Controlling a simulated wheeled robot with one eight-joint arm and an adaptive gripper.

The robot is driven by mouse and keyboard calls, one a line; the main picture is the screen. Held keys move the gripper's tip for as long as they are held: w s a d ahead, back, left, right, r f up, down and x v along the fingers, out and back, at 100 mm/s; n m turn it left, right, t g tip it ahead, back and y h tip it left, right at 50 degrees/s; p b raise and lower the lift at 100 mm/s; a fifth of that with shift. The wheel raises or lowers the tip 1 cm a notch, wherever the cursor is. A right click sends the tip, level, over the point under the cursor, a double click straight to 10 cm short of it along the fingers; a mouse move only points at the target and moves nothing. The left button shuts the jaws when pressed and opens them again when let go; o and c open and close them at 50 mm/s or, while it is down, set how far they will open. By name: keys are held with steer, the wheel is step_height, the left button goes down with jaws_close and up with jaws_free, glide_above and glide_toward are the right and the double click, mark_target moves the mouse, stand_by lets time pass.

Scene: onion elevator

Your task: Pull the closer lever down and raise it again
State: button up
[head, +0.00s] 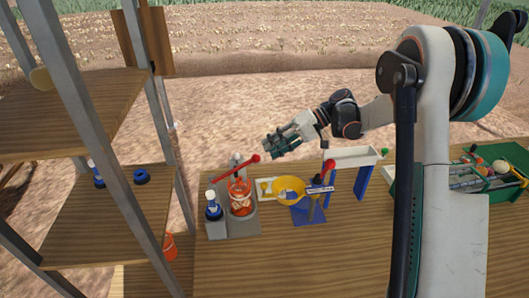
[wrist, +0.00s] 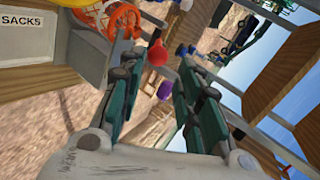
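A red lever with a round knob (head: 255,158) slants up to the right from the grey device on the left of the table. A second red-knobbed lever (head: 328,166) stands on the blue device to its right. I cannot tell for sure which the task calls closer. My gripper (head: 272,146) hangs in the air just right of and above the left knob. In the wrist view its two fingers are apart, with nothing between the pads, and a red knob (wrist: 157,53) shows beyond, in the gap between them. The gripper looks apart from the knob.
An orange wire basket (head: 240,194) and a blue-white bottle (head: 213,207) stand on the grey device. A yellow bowl (head: 289,188) sits to the right. A wooden shelf rack (head: 105,218) with metal posts rises at left. The table front (head: 300,260) is clear.

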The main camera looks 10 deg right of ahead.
steer(key=shift+d+r, duration=0.15)
steer(key=c, duration=0.4)
steer(key=a+r+n+h+p, duration=0.1)
steer(key=r+n+p, duration=0.1)
steer(key=w+a+r+n+h+p, duration=0.1)
steer(key=a+r+n+p, duration=0.1)
steer(key=a+r+n+g+h+p, duration=0.1)
steer(key=r+n+h+p, duration=0.1)
steer(key=shift+w+a+r+p, duration=0.15)
steer(key=shift+w+a+p, duration=0.1)
steer(key=shift+w+p, duration=0.15)
jaws_close()
step_height(320, 180, up, 7)
steer(key=w+a+n+h+p, duration=0.1)
steer(key=a+n+h+p, duration=0.3)
steer(key=n, duration=0.4)
step_height(320, 180, down, 13)
steer(key=s, duration=0.1)
steer(key=shift+s+d+r+h, duration=0.15)
steer(key=shift+s+r+h, duration=0.05)
steer(key=shift+s+h, duration=0.15)
